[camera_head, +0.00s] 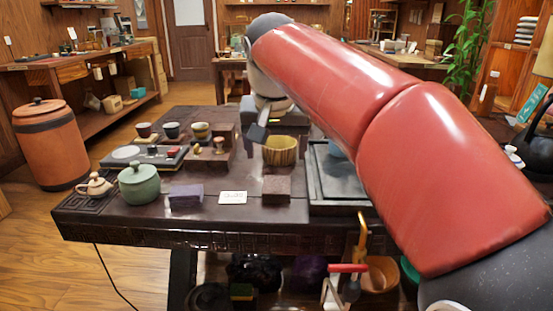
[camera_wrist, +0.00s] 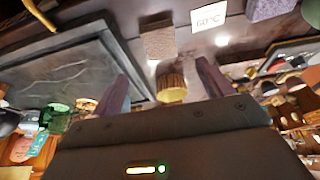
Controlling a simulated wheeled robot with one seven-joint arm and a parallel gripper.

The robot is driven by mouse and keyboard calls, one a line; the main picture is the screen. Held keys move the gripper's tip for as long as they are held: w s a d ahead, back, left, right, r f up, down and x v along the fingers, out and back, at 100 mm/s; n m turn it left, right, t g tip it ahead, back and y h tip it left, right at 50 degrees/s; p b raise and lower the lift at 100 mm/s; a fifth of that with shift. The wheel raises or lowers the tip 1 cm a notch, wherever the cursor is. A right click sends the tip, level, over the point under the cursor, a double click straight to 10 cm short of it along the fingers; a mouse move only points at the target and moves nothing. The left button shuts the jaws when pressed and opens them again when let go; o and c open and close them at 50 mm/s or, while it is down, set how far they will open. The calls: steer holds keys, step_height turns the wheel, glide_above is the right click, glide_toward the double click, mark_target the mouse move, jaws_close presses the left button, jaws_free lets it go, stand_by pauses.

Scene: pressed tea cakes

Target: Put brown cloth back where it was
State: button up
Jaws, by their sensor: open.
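The brown cloth (camera_head: 277,188) is a small folded square. It lies flat on the dark table near its front edge, between a white card and the black tray. It also shows in the wrist view (camera_wrist: 158,42), beyond my fingertips and clear of them. My gripper (camera_wrist: 162,70) is open, with nothing held between its two fingers. In the head view my gripper (camera_head: 258,131) is above the table, behind the cloth and beside the bamboo cup, partly hidden by my arm. The bamboo cup (camera_wrist: 171,84) shows between the fingers, apparently below them.
A purple-grey cloth (camera_head: 186,197) and a white card (camera_head: 233,197) lie left of the brown cloth. A green lidded pot (camera_head: 139,184) and a small teapot (camera_head: 96,185) stand at the left. The black tray (camera_head: 315,180) is at the right. Cups and a wooden stand are behind.

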steer(key=shift+s+d+r, duration=0.1)
steer(key=shift+s+r, duration=0.05)
steer(key=shift+r, duration=0.15)
steer(key=s+d+f, duration=0.5)
steer(key=s+d, duration=0.3)
steer(key=d, duration=0.1)
steer(key=s+d+f, duration=0.3)
steer(key=s+f, duration=0.3)
steer(key=f, duration=0.1)
steer(key=s+d+f+t, duration=0.1)
steer(key=s+d+f, duration=0.2)
steer(key=s+f, duration=0.4)
steer(key=shift+s+d+f, duration=0.15)
steer(key=shift+s+d, duration=0.05)
steer(key=shift+d, duration=0.1)
